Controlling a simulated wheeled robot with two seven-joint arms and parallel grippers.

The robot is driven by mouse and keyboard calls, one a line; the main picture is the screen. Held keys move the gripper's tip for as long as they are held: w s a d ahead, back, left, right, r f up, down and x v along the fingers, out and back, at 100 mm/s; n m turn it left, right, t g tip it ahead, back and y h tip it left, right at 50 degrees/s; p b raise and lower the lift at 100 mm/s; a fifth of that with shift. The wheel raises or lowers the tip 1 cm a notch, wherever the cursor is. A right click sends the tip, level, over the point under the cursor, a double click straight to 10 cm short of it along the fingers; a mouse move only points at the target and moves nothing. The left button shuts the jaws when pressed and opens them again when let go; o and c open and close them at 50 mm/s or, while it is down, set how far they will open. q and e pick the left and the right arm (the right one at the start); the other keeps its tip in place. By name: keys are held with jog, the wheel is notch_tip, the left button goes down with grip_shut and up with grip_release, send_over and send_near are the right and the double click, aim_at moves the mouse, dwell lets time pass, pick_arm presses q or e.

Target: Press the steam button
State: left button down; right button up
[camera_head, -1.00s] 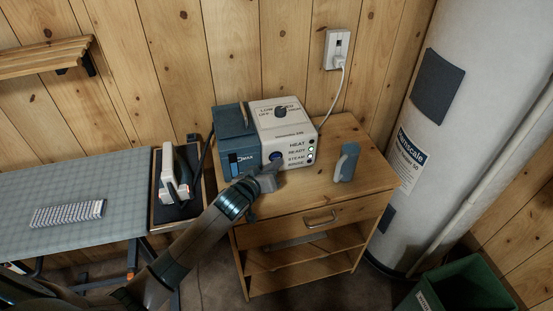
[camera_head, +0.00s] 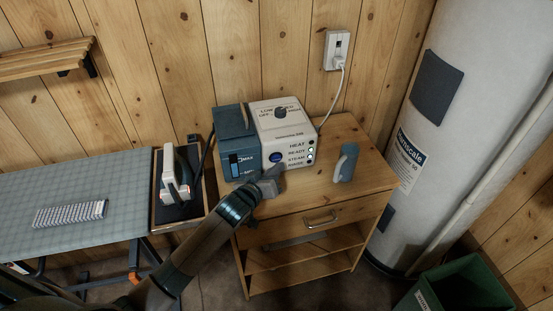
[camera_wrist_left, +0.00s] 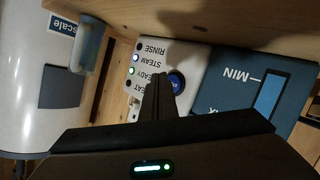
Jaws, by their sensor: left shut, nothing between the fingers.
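The steam station (camera_head: 289,135) stands on the wooden cabinet, with a white control box and a blue tank on its left. Its round blue button (camera_head: 277,158) sits on the white front, left of the HEAT, READY, STEAM and RINSE lamps (camera_head: 311,152); some lamps look lit. My left gripper (camera_head: 270,184) is shut and empty, just below and in front of the button, apart from it in the head view. In the left wrist view the shut fingers (camera_wrist_left: 161,88) point at the white panel beside the button (camera_wrist_left: 176,84), partly covering the labels. My right gripper is not in view.
A grey-blue bottle-like object (camera_head: 347,163) stands right of the station on the cabinet top (camera_head: 318,185). The iron (camera_head: 178,178) rests on its stand at left, beside the ironing board (camera_head: 100,182). A water tank (camera_head: 440,110) and green bin (camera_head: 455,288) are at right.

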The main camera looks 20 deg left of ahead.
pick_arm(q)
jog(key=shift+s, duration=0.1)
jog(key=shift+s+d+p, duration=0.7)
jog(key=shift+s+d, duration=0.05)
jog(key=shift+s, duration=0.2)
jog(key=shift+s+d+p, duration=0.2)
jog(key=shift+s+d, duration=0.15)
jog(key=shift+s, duration=0.2)
jog(key=shift+s+d+p, duration=0.2)
jog(key=shift+s+d, duration=0.1)
jog(key=shift+s, duration=0.2)
jog(key=shift+s, duration=0.1)
